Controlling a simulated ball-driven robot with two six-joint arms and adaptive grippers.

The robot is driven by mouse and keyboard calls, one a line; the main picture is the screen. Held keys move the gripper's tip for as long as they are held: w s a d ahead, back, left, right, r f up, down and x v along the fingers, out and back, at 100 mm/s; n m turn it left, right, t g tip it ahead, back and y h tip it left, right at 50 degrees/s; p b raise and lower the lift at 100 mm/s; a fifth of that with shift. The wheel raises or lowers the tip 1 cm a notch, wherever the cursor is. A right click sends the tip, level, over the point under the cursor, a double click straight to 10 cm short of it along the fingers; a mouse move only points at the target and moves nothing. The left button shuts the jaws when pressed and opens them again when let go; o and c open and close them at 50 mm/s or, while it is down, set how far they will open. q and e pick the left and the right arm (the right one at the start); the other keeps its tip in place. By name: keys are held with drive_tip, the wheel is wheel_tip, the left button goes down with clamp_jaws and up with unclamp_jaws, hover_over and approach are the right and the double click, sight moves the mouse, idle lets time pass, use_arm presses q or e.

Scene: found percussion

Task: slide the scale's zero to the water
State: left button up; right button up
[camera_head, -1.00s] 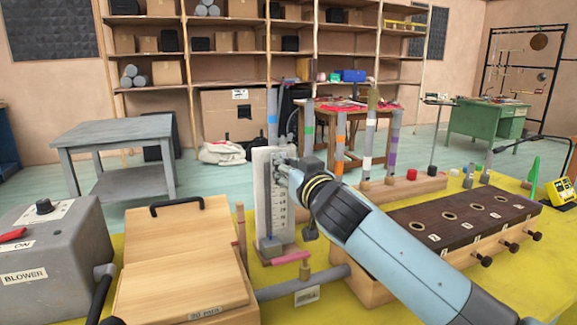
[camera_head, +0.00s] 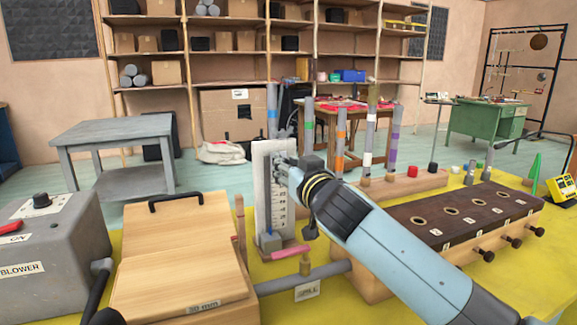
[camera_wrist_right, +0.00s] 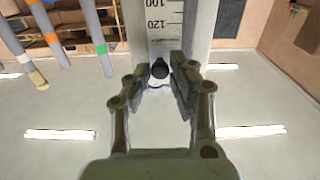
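The scale (camera_head: 262,195) is a pale upright board with dark marks and numbers, standing behind the light wooden box. In the right wrist view the scale (camera_wrist_right: 165,18) shows 100 and 120 near the top edge. My right gripper (camera_head: 284,168) is at the scale's upper right part. In the wrist view its two fingers (camera_wrist_right: 161,80) are apart, either side of a small dark knob (camera_wrist_right: 160,69) in front of the scale. I see no clear finger contact with the knob. I cannot make out the water level.
The wooden box (camera_head: 180,270) and grey blower (camera_head: 50,245) stand left. A pink piece (camera_head: 285,252) and a grey pipe (camera_head: 325,272) lie near the scale's foot. A dark-topped block with holes (camera_head: 465,212) stands right. Coloured-band tubes (camera_head: 340,145) rise behind.

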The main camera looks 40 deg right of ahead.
drive_tip(key=o, duration=0.3)
drive_tip(key=shift+s, duration=0.1)
drive_tip(key=v, duration=1.2)
